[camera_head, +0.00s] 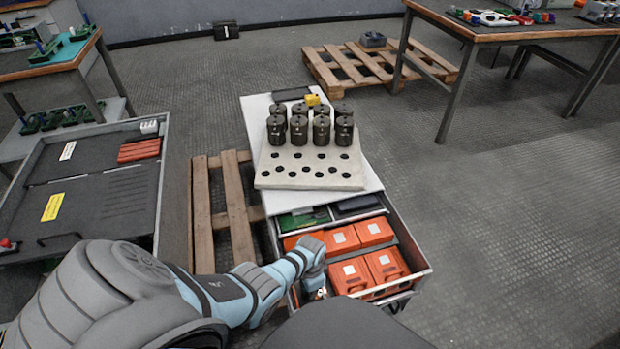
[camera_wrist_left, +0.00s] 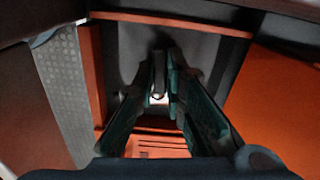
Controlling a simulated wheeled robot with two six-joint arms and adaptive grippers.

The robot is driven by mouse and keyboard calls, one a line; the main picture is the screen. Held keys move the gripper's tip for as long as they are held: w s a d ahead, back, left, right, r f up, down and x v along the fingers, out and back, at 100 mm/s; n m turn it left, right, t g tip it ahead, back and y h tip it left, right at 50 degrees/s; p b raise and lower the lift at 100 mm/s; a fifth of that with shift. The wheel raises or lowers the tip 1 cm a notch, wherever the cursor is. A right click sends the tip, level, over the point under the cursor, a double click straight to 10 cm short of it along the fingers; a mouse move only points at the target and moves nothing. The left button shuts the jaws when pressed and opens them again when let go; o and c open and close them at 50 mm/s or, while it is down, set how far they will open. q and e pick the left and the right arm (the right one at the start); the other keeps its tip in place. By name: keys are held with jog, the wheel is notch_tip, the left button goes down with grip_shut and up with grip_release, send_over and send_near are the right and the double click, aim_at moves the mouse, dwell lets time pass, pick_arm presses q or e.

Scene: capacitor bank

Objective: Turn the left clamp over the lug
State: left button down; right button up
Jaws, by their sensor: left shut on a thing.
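My left gripper (camera_head: 317,290) reaches down at the left front of an open drawer, its fingertips mostly hidden in the head view. In the left wrist view my left gripper (camera_wrist_left: 160,82) has its two dark green fingers close together, shut on a small dark grey upright piece (camera_wrist_left: 159,66), which looks like the left clamp. A small bright spot (camera_wrist_left: 158,99) shows just below it between the fingers; I cannot tell whether it is the lug. The clamp's turn relative to the lug is unclear. My right gripper is not in view.
Orange blocks (camera_head: 374,231) fill much of the drawer (camera_head: 418,268). Orange walls (camera_wrist_left: 265,100) stand close on both sides of the fingers. Behind is a light plate (camera_head: 308,178) with several black cylinders (camera_head: 321,130). A wooden pallet (camera_head: 236,205) lies left; open floor is right.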

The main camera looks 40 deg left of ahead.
pick_arm(q)
jog(key=shift+m, duration=0.8)
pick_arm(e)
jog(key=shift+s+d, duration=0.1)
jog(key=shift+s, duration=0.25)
pick_arm(q)
jog(key=shift+w, duration=0.1)
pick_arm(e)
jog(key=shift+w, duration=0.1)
pick_arm(q)
jog(key=c, duration=1.9)
grip_release()
jog(key=shift+c, duration=0.2)
notch_tip(320, 180, up, 12)
